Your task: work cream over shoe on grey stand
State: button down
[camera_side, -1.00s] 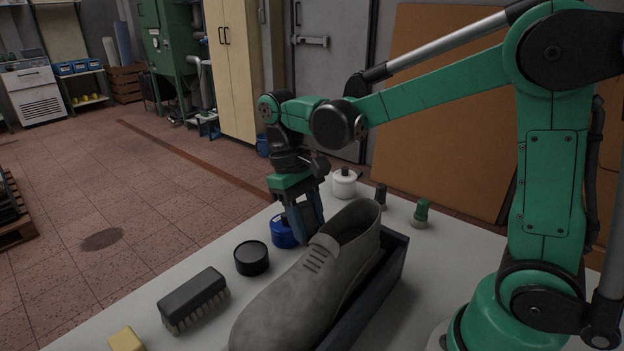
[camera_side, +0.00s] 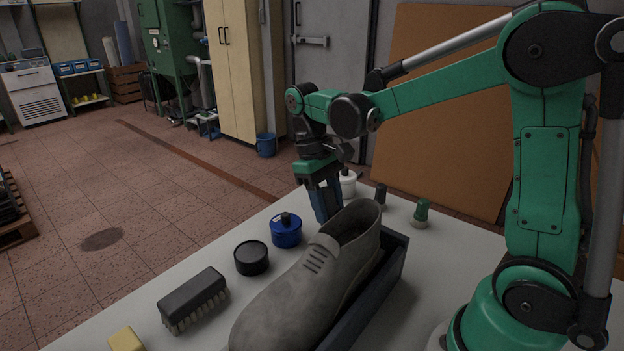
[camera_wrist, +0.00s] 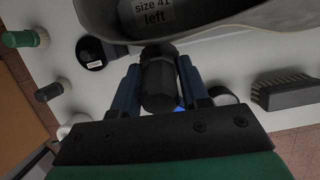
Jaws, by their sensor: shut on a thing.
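The grey shoe (camera_side: 290,290) lies in the dark grey stand (camera_side: 385,277), toe toward the front left. Its opening, with an insole marked "size 41 left" (camera_wrist: 153,12), shows in the wrist view. My gripper (camera_side: 330,217) is just behind the shoe's collar, apart from the blue jar. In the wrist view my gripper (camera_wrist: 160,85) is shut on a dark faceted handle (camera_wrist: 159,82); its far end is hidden. The blue jar (camera_side: 286,235) with a dark knob stands behind the shoe, left of my gripper. I see no cream on the shoe.
A black tin (camera_side: 251,259), a brush (camera_side: 194,298) and a yellow block (camera_side: 127,340) stand left of the shoe. A white jar (camera_side: 347,186), a dark-handled dauber (camera_side: 380,197) and a green-handled dauber (camera_side: 421,213) stand at the back.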

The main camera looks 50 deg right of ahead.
jog(key=shift+d, duration=0.65)
jog(key=v, duration=0.6)
jog(key=shift+r, duration=0.2)
